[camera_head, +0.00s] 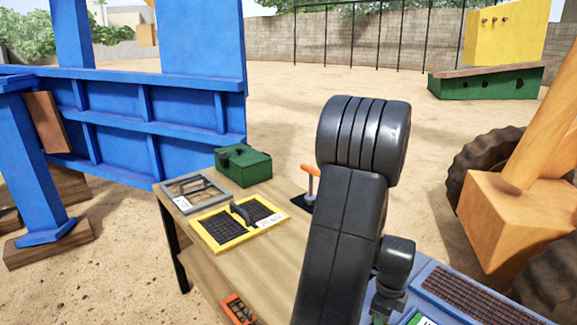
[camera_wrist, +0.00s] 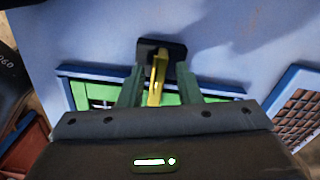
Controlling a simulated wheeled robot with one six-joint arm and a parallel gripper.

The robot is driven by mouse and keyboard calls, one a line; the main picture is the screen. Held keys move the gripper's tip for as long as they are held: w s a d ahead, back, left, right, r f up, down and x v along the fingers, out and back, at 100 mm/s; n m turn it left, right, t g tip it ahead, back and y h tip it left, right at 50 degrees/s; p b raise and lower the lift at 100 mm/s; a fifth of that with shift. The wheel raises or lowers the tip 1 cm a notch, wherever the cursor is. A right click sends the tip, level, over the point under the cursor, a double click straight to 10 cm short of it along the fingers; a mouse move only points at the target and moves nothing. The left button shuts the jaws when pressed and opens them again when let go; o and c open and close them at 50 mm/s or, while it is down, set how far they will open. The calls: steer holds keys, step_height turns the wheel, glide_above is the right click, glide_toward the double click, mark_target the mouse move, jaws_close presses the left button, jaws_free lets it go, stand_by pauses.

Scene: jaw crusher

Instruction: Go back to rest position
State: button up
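My gripper (camera_wrist: 159,78) points down at a light blue surface (camera_wrist: 225,35) in the wrist view. Its two green-grey fingers stand apart. A yellow handle (camera_wrist: 157,78) rising by a black block (camera_wrist: 175,50) shows between them, with a gap on each side. Below the fingers lies a blue-framed panel with green areas (camera_wrist: 90,92), partly hidden by my gripper. In the head view my arm covers the middle, and my gripper is mostly hidden behind it.
A wooden table (camera_head: 250,272) holds a yellow-framed grid (camera_head: 215,240), a grey-framed grid (camera_head: 178,203), a green box (camera_head: 243,165) and a red-handled lever (camera_head: 310,180). A blue-framed dark grid (camera_head: 465,295) lies at lower right. A large blue machine (camera_head: 130,120) stands left; an orange wheeled machine (camera_head: 510,215) stands right.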

steer(key=n+p, duration=0.1)
steer(key=n, duration=0.3)
steer(key=shift+r+n, duration=0.1)
steer(key=shift+n, duration=0.3)
steer(key=shift+n+p, duration=0.6)
steer(key=shift+n, duration=0.6)
